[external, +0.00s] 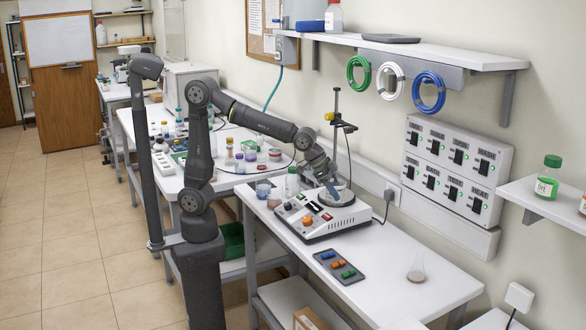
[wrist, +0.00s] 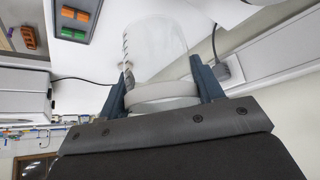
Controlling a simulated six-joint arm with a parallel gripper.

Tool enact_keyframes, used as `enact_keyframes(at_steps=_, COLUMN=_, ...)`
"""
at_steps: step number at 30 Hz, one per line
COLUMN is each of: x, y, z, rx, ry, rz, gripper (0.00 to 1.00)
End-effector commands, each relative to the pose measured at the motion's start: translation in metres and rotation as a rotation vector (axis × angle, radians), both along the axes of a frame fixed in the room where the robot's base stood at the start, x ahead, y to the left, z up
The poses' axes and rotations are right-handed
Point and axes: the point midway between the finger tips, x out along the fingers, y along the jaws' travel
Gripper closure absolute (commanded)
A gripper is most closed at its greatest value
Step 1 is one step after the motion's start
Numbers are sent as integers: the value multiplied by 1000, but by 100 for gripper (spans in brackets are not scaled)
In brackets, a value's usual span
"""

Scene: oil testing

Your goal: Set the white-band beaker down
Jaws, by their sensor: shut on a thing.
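The white-band beaker is clear glass with a white band (wrist: 160,92) around it. In the wrist view its glass wall (wrist: 155,48) extends away from my gripper, with dark markings along its left side. My gripper (wrist: 163,84) is shut on the beaker, one blue finger on each side at the band. In the external view my gripper (external: 332,188) is over the round plate of the white hotplate stirrer (external: 318,222). The beaker (external: 343,195) shows there partly behind the fingers. I cannot tell whether its base touches the plate.
A stand with a yellow clamp (external: 330,116) rises behind the stirrer. A green-capped bottle (external: 292,184) and a small beaker (external: 263,189) stand to the left. A tray of coloured pieces (external: 339,267) and a flask (external: 416,271) are in front and right, with bare bench between.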

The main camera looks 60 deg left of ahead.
Motion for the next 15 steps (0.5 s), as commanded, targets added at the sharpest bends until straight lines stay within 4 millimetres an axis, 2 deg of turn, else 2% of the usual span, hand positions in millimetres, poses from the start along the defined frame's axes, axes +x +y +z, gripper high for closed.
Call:
enact_keyframes(at_steps=6, x=-49, y=-45, z=-27, rx=1, ry=1, rz=-143, gripper=63)
enact_keyframes(at_steps=9, x=-69, y=-60, z=-38, rx=2, ry=1, rz=-198, gripper=63)
enact_keyframes(at_steps=12, x=-81, y=-70, z=-45, rx=1, ry=-2, rz=-233, gripper=63)
enact_keyframes(at_steps=15, x=-81, y=-72, z=-52, rx=1, ry=0, rz=-247, gripper=63)
